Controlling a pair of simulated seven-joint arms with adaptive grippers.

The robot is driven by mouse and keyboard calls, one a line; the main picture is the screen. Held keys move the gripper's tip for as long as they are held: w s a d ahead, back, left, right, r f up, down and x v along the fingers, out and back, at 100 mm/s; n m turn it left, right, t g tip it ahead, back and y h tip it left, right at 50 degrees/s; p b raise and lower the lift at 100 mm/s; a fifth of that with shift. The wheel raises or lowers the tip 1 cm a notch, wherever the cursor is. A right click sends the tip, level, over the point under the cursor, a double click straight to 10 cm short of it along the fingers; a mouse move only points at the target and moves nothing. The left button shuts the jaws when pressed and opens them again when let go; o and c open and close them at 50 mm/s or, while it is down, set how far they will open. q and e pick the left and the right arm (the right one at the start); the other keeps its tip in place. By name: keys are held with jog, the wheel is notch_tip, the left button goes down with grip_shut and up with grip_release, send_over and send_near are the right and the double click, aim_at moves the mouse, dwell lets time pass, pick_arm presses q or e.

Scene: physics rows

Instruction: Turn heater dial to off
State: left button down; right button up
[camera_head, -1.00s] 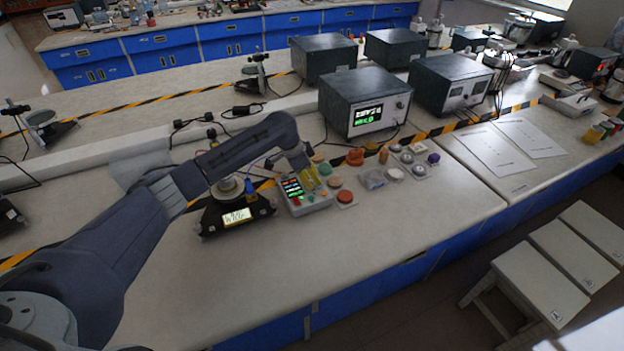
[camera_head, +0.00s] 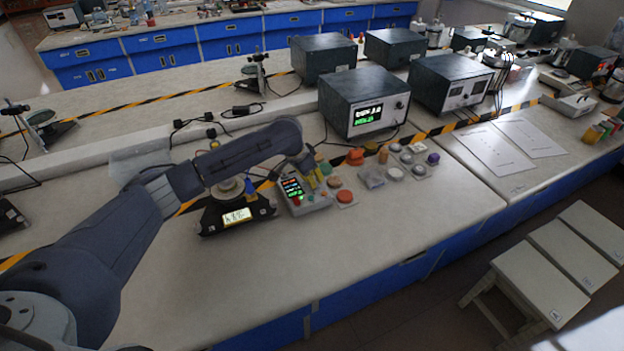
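My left gripper (camera_head: 312,184) comes in from the left and points down at a small grey box (camera_head: 318,205) with a lit display and coloured knobs along its front. The yellowish fingertips are at the box's right side, but I cannot tell whether they touch it or are open or shut. To the left stands a black device (camera_head: 213,222) with a lit display and a round metal top, partly behind my arm. I cannot tell which device is the heater, and no dial is clearly readable as its dial. My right gripper is not in view.
Several round coloured pieces, including a red one (camera_head: 345,196), lie right of the box. A dark instrument (camera_head: 340,99) with a green display stands behind. The bench front is clear. White stools (camera_head: 540,280) stand at lower right.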

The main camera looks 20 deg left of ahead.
pick_arm(q)
jog(key=shift+w+d+r, duration=0.15)
jog(key=shift+d+r, duration=0.15)
jog(key=c, duration=1.4)
grip_release()
jog(key=shift+f, duration=0.1)
jog(key=shift+o, duration=1.3)
jog(key=shift+a+f, duration=0.1)
jog(key=v, duration=1.2)
